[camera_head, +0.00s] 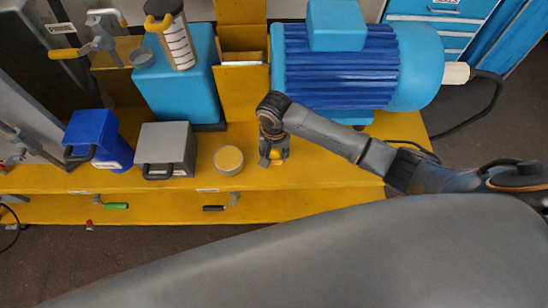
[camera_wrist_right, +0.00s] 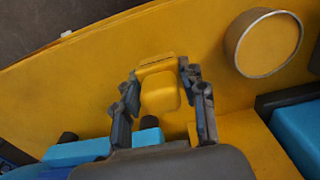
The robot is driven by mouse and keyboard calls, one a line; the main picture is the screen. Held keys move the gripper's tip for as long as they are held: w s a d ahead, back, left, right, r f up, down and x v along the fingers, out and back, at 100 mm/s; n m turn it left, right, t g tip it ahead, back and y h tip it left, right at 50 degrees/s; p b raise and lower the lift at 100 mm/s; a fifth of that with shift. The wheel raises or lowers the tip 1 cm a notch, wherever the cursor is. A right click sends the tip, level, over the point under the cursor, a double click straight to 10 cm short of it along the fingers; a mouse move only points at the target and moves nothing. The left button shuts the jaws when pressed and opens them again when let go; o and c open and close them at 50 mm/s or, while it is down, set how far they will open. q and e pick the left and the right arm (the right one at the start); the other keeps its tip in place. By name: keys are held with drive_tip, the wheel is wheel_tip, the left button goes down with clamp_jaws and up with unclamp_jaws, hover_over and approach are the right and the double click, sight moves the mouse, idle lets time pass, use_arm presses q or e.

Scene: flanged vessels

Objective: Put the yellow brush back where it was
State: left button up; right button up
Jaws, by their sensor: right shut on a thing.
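The yellow brush (camera_wrist_right: 160,92) sits between the two fingers of my right gripper (camera_head: 273,160), which is shut on it. In the head view only small yellow parts of the brush (camera_head: 283,154) show around the dark fingers. The gripper points down at the yellow bench (camera_head: 330,165), in front of the blue motor and right of a round tin. I cannot tell whether the brush touches the bench top. The right wrist view shows the fingers on either side of the brush. My left gripper is out of view.
The round yellow tin (camera_head: 229,159) stands close left of the gripper, then a grey box (camera_head: 166,143) and a blue box (camera_head: 100,135). The big blue motor (camera_head: 340,65) stands behind. The bench top right of the gripper is clear below my arm.

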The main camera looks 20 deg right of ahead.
sight(274, 159)
drive_tip(key=shift+w+f, duration=0.35)
drive_tip(key=shift+f, duration=1.6)
drive_tip(key=shift+f, duration=0.15)
drive_tip(key=o, duration=1.1)
drive_tip(key=shift+d, duration=0.1)
drive_tip(key=shift+o, duration=0.2)
wheel_tip(274, 159, up, 12)
drive_tip(key=shift+r, duration=0.2)
